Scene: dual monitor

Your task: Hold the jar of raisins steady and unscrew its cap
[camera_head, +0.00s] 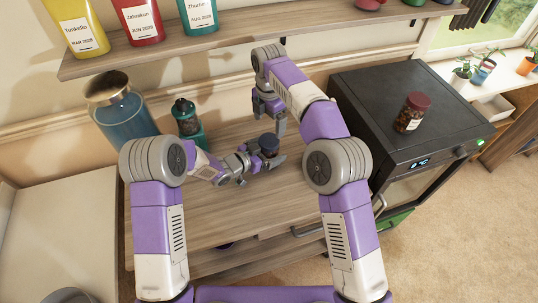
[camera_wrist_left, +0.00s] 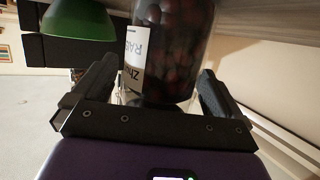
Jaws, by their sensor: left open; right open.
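The jar of raisins stands on the wooden table, mostly hidden in the head view, where its dark cap (camera_head: 268,141) shows. In the left wrist view the jar (camera_wrist_left: 180,50) is large, with dark red contents and a white label partly reading "RAIS". My left gripper (camera_head: 262,164) is open, low at the jar, with its fingers (camera_wrist_left: 160,95) on either side of the glass. My right gripper (camera_head: 268,117) is open and points down just above and behind the cap. Whether any finger touches the jar or cap, I cannot tell.
A dark green bottle (camera_head: 187,118) and a large blue canister (camera_head: 122,115) stand left of the jar. A shelf (camera_head: 240,35) runs above. The front tabletop is clear.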

